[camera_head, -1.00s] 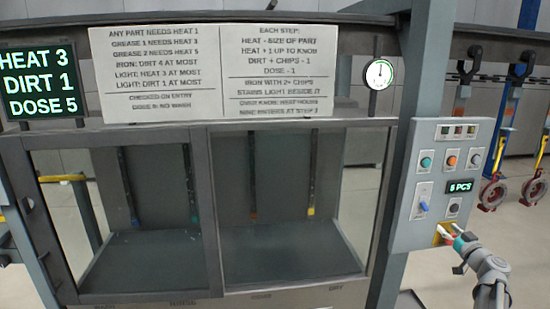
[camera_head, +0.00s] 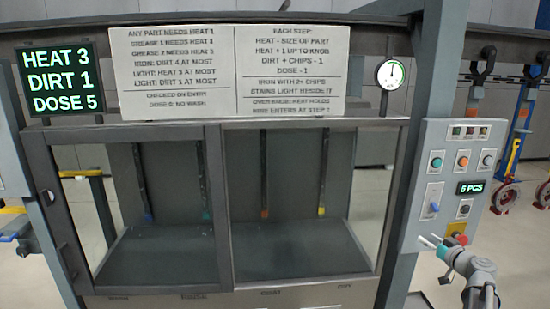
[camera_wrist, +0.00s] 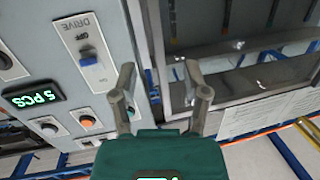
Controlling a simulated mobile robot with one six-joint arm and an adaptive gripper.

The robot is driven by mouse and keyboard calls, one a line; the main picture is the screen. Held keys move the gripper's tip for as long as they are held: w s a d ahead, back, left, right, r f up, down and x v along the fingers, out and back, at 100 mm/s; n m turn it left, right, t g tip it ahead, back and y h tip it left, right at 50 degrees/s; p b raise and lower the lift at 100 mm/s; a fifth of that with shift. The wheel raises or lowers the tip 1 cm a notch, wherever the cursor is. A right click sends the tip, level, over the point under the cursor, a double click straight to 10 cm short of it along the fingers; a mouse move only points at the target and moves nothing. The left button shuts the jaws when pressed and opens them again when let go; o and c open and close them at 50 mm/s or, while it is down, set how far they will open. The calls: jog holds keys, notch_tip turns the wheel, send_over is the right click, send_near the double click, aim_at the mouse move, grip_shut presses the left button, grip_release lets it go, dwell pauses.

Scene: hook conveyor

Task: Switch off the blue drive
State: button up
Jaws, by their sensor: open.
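The blue drive switch (camera_head: 434,207) sits on a pale plate on the grey control panel. In the wrist view its blue lever (camera_wrist: 88,57) shows close up, with the DRIVE and OFF lettering beside it. I cannot tell for sure which setting the lever is in. My gripper (camera_head: 430,243) is open and empty, in front of the panel's lower part and below the switch. In the wrist view my gripper (camera_wrist: 158,70) has its two fingers apart, to the right of the switch and not touching it.
A red button on a yellow plate (camera_head: 458,238) is close beside my gripper. Above are round buttons, a white knob (camera_head: 488,160) and a 5 PCS display (camera_head: 470,187). A glazed cabinet (camera_head: 215,200) stands left of the panel. Hooks with red parts (camera_head: 505,195) hang at right.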

jog(key=s+a+f+g+y, duration=0.1)
jog(key=a+f+g, duration=0.2)
jog(key=a, duration=0.4)
jog(key=s+a+f+n+g, duration=0.1)
jog(key=a+f+g, duration=0.15)
jog(key=a, duration=0.45)
jog(key=s+a+f+g+y, duration=0.1)
jog(key=s+a+f+g, duration=0.2)
jog(key=a, duration=0.5)
jog(key=s+a+f+m+g+h, duration=0.3)
jog(key=s+a+f+g+h, duration=0.3)
jog(key=s+a, duration=0.5)
notch_tip(320, 180, down, 2)
jog(key=shift+s+a+f+g+h, duration=0.1)
jog(key=shift+s+a+g+h, duration=0.2)
jog(key=shift+s+g, duration=0.75)
